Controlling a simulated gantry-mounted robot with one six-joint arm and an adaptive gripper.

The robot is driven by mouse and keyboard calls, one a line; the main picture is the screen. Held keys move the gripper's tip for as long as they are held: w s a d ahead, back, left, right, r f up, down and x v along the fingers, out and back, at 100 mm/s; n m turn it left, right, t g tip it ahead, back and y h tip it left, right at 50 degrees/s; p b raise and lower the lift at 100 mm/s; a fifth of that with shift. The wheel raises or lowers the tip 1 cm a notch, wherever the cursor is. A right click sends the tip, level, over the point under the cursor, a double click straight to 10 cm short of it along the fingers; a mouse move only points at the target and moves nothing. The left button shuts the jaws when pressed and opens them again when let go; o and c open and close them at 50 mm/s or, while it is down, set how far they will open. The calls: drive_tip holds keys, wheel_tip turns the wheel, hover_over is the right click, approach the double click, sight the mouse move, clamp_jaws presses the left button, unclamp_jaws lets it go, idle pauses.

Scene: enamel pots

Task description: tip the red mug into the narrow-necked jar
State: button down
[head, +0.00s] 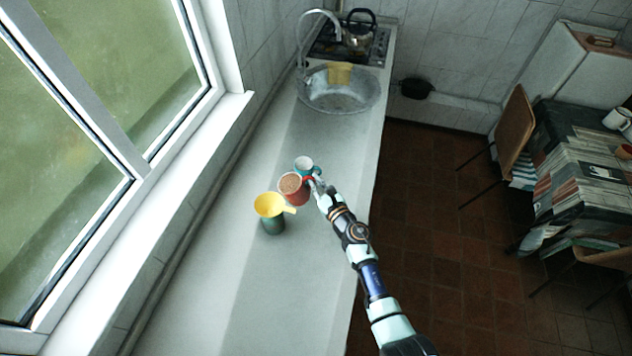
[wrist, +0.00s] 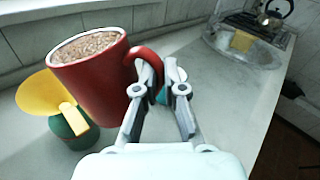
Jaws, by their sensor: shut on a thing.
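The red mug (head: 293,191) is full of a brown grainy filling. My gripper (head: 318,184) is shut on the mug's handle; the mug (wrist: 98,82) leans a little in the wrist view, where my gripper (wrist: 160,82) shows at its right. The jar is dark green (head: 272,224) and stands just in front and left of the mug. In the wrist view the funnel (wrist: 45,94) and the green jar (wrist: 76,134) are partly behind the mug.
A small teal cup (head: 304,164) with a pale inside stands just behind the mug. The sink (head: 338,92) with a tap lies farther back, before the stove and kettle. The window sill borders the left; the front counter (head: 250,300) is clear.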

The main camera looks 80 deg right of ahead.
sight(303, 182)
drive_tip(key=shift+w+a+r+n+p, duration=0.1)
drive_tip(key=shift+w+r+n+p, duration=0.2)
drive_tip(key=shift+r+p, duration=0.35)
drive_tip(key=shift+w+a+r+n+g+p, duration=0.2)
drive_tip(key=shift+w+a+r+n+p, duration=0.2)
drive_tip(key=shift+w+r+n+p, duration=0.6)
drive_tip(key=shift+w+a+r+n+g+p, duration=0.2)
drive_tip(key=shift+w+a+r+n+p, duration=0.3)
drive_tip(key=shift+p, duration=0.85)
idle(1.3)
drive_tip(key=shift+w+a+r+n+p, duration=0.2)
drive_tip(key=shift+w+n+p, duration=0.4)
drive_tip(key=shift+n, duration=0.3)
drive_tip(key=shift+w+a+n+g+p, duration=0.2)
drive_tip(key=shift+w+n+g+p, duration=0.15)
drive_tip(key=shift+n+p, duration=0.25)
drive_tip(key=shift+w+a+n+g+p, duration=0.15)
drive_tip(key=shift+w+n+g+p, duration=0.1)
drive_tip(key=shift+w+n+p, duration=0.35)
idle(0.3)
drive_tip(key=shift+w+a+r+n+p, duration=0.2)
drive_tip(key=shift+w+r+n+p, duration=0.1)
drive_tip(key=shift+n+p, duration=0.35)
idle(0.7)
